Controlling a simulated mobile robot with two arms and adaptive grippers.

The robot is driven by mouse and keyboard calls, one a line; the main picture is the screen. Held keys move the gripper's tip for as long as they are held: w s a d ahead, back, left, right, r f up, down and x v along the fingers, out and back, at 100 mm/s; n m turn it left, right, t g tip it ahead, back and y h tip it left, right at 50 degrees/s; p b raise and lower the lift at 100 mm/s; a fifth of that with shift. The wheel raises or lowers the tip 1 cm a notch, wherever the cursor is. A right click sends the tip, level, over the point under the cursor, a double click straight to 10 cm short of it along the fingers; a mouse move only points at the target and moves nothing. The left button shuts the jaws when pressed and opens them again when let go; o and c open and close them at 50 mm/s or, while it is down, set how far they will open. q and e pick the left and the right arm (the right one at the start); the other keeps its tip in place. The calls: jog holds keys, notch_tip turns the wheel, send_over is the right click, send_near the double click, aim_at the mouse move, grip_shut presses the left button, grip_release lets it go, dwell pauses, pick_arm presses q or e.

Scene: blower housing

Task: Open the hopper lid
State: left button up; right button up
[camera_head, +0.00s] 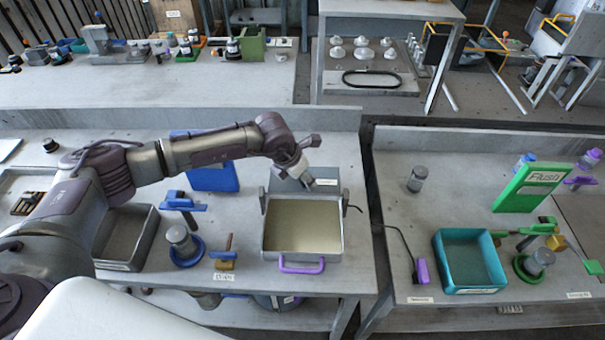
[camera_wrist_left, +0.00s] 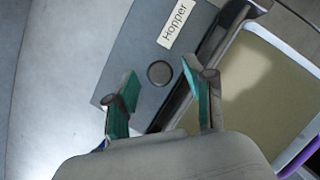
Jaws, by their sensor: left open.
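The hopper (camera_head: 303,226) is a grey open-topped box with a beige interior and a purple handle (camera_head: 302,267) on its front. A dark grey panel (camera_head: 292,181) labelled "Hopper", which looks like the lid, stands at its back edge, folded away from the opening. In the left wrist view the panel (camera_wrist_left: 130,70) shows its label and a round dark knob (camera_wrist_left: 159,73). My left gripper (camera_wrist_left: 159,88) is open and empty, its green-padded fingers over the panel on either side of the knob; contact cannot be told. My right gripper is not in view.
A blue panel (camera_head: 212,178), a blue clamp stand (camera_head: 184,202) and a grey bin (camera_head: 127,237) sit left of the hopper. A cable runs from its right side. A teal bin (camera_head: 468,262) and green "Flush" board (camera_head: 530,187) stand on the right table.

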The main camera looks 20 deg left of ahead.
pick_arm(q)
jog(key=shift+f, duration=0.1)
grip_shut()
